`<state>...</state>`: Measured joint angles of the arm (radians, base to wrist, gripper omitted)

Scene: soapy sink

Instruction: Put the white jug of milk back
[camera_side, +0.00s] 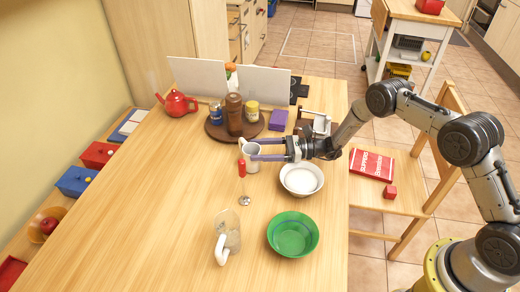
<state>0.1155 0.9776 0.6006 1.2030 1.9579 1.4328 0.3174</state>
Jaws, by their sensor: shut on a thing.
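A small white jug (253,165) stands or hangs over the table left of the white bowl, its handle to the upper left. My gripper (262,149) reaches in from the right, and its two purple fingers are closed on the jug near its rim. The fingers hide part of the jug, and I cannot see its contents. I cannot tell whether its base touches the table.
A white bowl (302,190), a green bowl (292,236), a clear jug with a white handle (232,238) and a red-topped object (241,168) are nearby. Behind stand a round brown tray (213,130) with containers, a purple box (278,120) and a red teapot (177,103). The left front table is clear.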

